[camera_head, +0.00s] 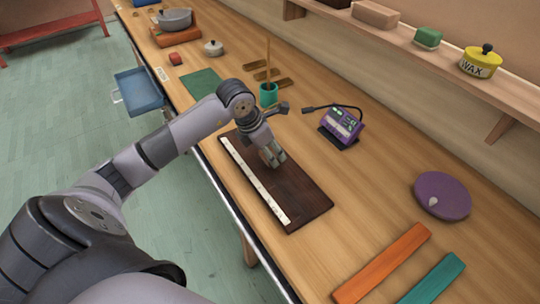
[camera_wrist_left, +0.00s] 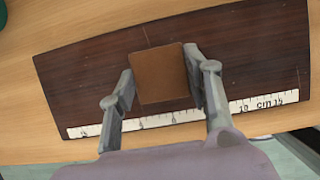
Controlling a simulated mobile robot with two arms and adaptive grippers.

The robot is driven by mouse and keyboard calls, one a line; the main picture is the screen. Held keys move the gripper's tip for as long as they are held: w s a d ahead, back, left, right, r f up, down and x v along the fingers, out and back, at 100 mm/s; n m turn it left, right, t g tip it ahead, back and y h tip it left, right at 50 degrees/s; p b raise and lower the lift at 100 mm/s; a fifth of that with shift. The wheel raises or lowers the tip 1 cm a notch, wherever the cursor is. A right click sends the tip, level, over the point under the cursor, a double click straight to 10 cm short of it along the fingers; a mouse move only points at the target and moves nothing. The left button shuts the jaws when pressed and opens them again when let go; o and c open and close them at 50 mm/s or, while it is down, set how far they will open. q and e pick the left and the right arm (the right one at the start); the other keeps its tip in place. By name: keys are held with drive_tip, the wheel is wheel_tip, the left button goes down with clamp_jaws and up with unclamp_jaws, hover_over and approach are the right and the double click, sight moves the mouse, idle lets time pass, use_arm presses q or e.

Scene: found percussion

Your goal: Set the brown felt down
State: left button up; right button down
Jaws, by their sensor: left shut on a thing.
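The brown felt (camera_wrist_left: 159,75) is a small square block between the two fingers of my left gripper (camera_head: 273,158), as the left wrist view shows. The gripper is shut on it, with one finger at each side. Both are over a dark brown board (camera_head: 303,193) with a white ruler strip (camera_head: 257,182) along its front edge. The board also fills much of the left wrist view (camera_wrist_left: 85,75). In the head view the felt is hidden by the gripper. I cannot tell whether the felt touches the board. My right gripper is not in view.
A purple device (camera_head: 341,125) with a bent arm and a teal cup (camera_head: 268,95) holding a stick stand behind the board. A purple disc (camera_head: 442,195), an orange bar (camera_head: 383,264) and a teal bar (camera_head: 434,279) lie to the right. A shelf (camera_head: 440,58) runs along the wall.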

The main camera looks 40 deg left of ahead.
use_arm(q)
wheel_tip(320, 180, down, 3)
drive_tip(key=shift+r, duration=0.2)
drive_tip(key=shift+f, duration=0.3)
drive_tip(key=o, duration=0.9)
drive_tip(key=shift+r, duration=0.15)
drive_tip(key=shift+r, duration=0.2)
drive_tip(key=b+v, duration=0.1)
drive_tip(key=v, duration=1)
drive_tip(key=shift+s+r+b, duration=0.2)
drive_tip(key=shift+r+b, duration=0.15)
drive_tip(key=shift+b, duration=0.05)
drive_tip(key=shift+f, duration=0.1)
